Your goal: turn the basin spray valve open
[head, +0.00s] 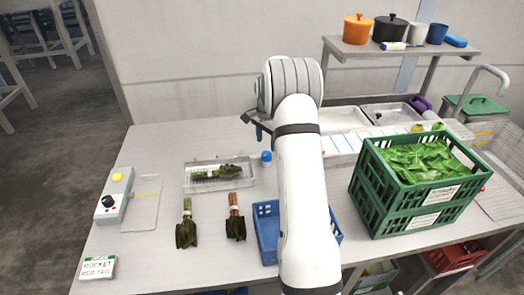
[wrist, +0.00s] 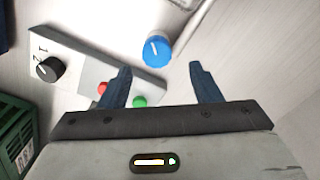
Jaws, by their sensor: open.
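A round blue knob with a white pointer line (wrist: 157,51) shows at the top middle of the wrist view, beside a pale pipe. I take it for the spray valve. My gripper (wrist: 160,67) is open and empty, its two dark blue fingers apart. The knob appears just beyond the fingertips, roughly centred between them; I cannot tell how far. No finger visibly touches it. In the head view my arm covers much of the middle of the bench. A small blue-topped object (head: 266,157) stands left of the arm; I cannot tell whether it is the same knob.
In the wrist view, a grey control box (wrist: 80,66) with a black dial and red and green buttons lies close left of the knob. A green crate of leaves (head: 410,185) stands right of my arm. A blue crate (head: 267,235) is partly hidden by it.

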